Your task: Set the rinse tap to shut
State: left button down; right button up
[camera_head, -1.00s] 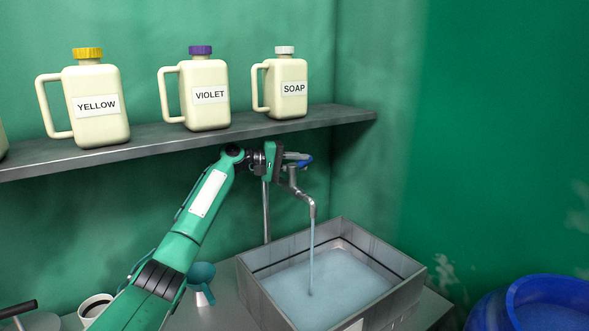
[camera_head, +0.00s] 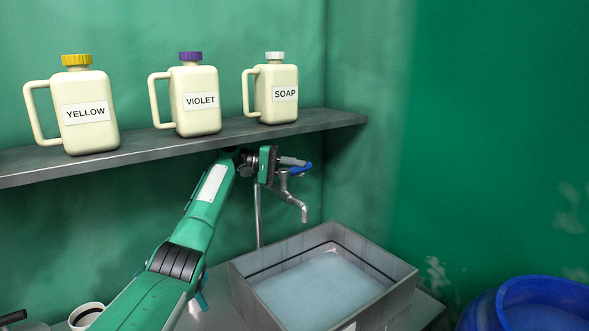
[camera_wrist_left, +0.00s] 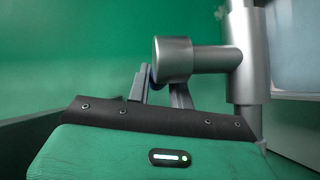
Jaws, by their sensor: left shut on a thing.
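The rinse tap (camera_head: 285,190) is a grey metal tap on a pipe, with its spout over the metal basin (camera_head: 395,290). No water runs from the spout. Its blue lever (camera_head: 303,168) shows beside my left gripper (camera_head: 292,162). My left gripper is shut on the blue lever. In the left wrist view, the fingers of my left gripper (camera_wrist_left: 158,88) reach up against the round tap body (camera_wrist_left: 173,60), and only a sliver of blue shows between them. My right gripper is not in view.
A shelf (camera_head: 345,119) above the tap holds the yellow jug (camera_head: 87,135), violet jug (camera_head: 200,118) and soap jug (camera_head: 277,108). Water (camera_head: 320,288) stands in the basin. A blue drum (camera_head: 480,312) is at lower right. A cup (camera_head: 85,318) stands at lower left.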

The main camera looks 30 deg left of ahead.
pick_arm(q)
jog(key=c, duration=1.3)
grip_release()
jog(key=shift+o, duration=0.2)
jog(key=shift+a, duration=0.1)
jog(key=b+v, duration=0.3)
jog(key=v, duration=0.9)
jog(key=shift+f, duration=0.15)
